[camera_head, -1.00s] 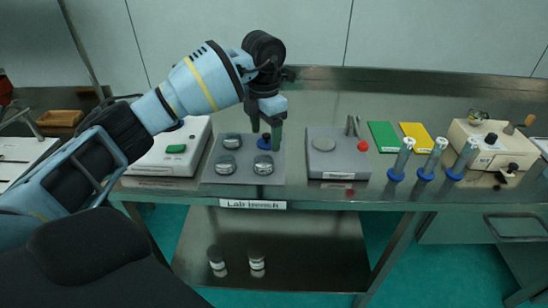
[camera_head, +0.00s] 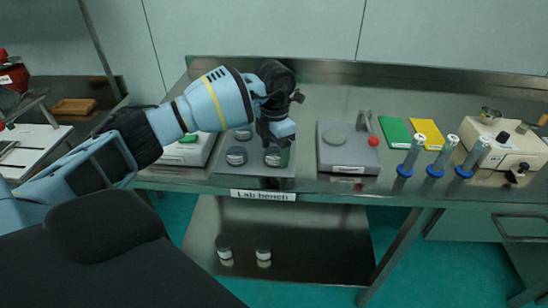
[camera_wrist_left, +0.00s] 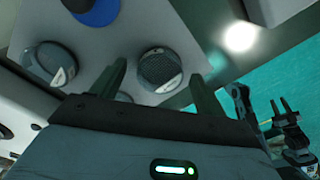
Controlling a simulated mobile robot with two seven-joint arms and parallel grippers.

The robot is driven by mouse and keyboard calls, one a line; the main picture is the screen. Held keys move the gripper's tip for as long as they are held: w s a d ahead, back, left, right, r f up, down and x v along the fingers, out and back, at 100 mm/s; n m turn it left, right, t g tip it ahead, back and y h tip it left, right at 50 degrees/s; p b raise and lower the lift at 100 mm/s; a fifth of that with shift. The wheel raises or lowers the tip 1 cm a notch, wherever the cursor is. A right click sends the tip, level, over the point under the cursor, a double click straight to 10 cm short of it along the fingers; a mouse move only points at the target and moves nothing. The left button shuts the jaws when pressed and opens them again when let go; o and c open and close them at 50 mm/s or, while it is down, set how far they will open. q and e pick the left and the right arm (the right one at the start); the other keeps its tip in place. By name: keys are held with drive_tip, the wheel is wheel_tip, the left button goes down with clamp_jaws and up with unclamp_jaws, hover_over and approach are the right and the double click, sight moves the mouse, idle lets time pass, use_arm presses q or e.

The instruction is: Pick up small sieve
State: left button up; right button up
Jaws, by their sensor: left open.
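A small round sieve (camera_head: 272,158) with a dark mesh top and grey rim stands at the front right of a grey pad (camera_head: 225,169). It also shows in the left wrist view (camera_wrist_left: 160,69), between my two fingers in the picture. My left gripper (camera_head: 277,148) is open above and around this sieve, its fingers pointing down and partly covering it. Whether a finger touches it, I cannot tell. Two similar round pieces stand on the pad, one at front left (camera_head: 236,156) and one behind (camera_head: 243,133). A blue round piece (camera_wrist_left: 96,10) shows only in the left wrist view.
A grey device (camera_head: 347,149) with a red knob stands right of the pad. Green (camera_head: 396,132) and yellow (camera_head: 426,133) slabs, several blue-footed tubes and a cream machine (camera_head: 490,145) stand farther right. What looks like my right gripper (camera_wrist_left: 281,107) is small in the left wrist view.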

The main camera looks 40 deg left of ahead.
use_arm(q)
drive_tip(key=shift+f, duration=0.25)
drive_tip(key=c, duration=1.1)
drive_tip(key=shift+o, duration=0.2)
drive_tip(key=shift+r, duration=0.8)
wheel_tip(320, 180, up, 2)
drive_tip(key=shift+r, duration=0.1)
drive_tip(key=s+d, duration=0.3)
drive_tip(key=d, duration=0.4)
drive_tip(key=s+d+r, duration=0.1)
drive_tip(key=s+d, duration=0.2)
drive_tip(key=d, duration=0.4)
drive_tip(key=shift+s+d+b, duration=0.3)
drive_tip(key=shift+d+b, duration=0.05)
drive_tip(key=shift+b, duration=0.1)
